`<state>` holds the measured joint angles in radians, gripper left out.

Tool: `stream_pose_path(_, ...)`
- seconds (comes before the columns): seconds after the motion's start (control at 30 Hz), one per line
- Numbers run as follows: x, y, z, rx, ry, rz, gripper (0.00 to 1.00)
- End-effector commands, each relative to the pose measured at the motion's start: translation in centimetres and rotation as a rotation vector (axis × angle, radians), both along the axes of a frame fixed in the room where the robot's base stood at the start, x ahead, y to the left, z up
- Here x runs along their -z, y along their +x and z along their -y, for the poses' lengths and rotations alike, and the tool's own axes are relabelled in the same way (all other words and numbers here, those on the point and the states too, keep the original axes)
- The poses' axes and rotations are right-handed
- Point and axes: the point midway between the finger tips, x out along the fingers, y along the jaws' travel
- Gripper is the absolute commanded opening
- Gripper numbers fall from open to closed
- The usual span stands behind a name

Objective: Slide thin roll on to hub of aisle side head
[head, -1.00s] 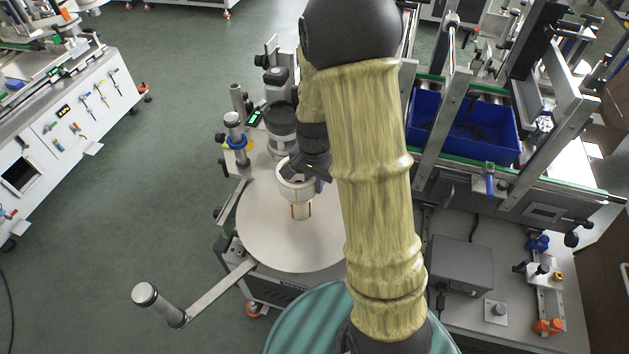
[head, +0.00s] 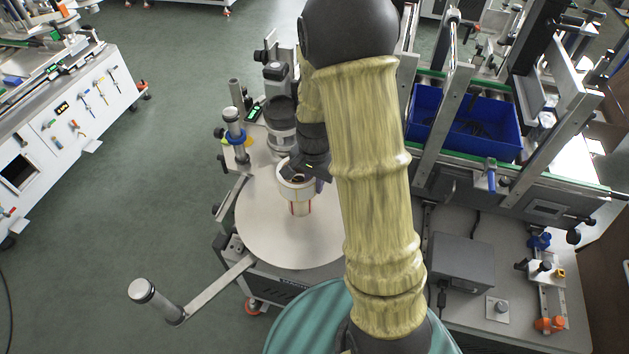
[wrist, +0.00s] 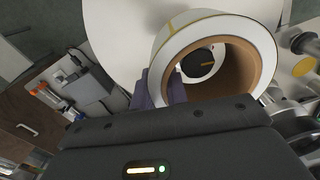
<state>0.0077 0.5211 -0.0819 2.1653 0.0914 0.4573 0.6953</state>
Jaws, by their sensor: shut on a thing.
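A thin white roll (head: 294,191) with a brown cardboard core is in my gripper (head: 309,172), above a round pale plate (head: 262,235). The wrist view shows the white roll (wrist: 225,30) tilted in the picture, with purple fingers (wrist: 160,88) closed at its near left wall. A pale hub post (head: 300,209) with red lines stands on the plate right below the roll. Through the core, the wrist view shows a dark round hub top (wrist: 198,65), off-centre in the opening. I cannot tell whether the roll is around the hub's top or just above it.
A post with a blue ring (head: 235,138) and a dark cylindrical unit (head: 281,125) stand behind the plate. A lever arm with a grey knob (head: 142,290) reaches out left. A conveyor frame with a blue bin (head: 462,122) is at right.

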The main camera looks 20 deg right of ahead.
Motion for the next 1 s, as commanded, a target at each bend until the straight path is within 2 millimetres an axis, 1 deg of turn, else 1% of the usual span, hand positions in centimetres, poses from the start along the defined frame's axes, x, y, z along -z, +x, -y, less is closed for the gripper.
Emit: stream_pose_path(1.0, 2.1, 0.0, 0.0, 0.000, 0.000, 0.001, 0.00)
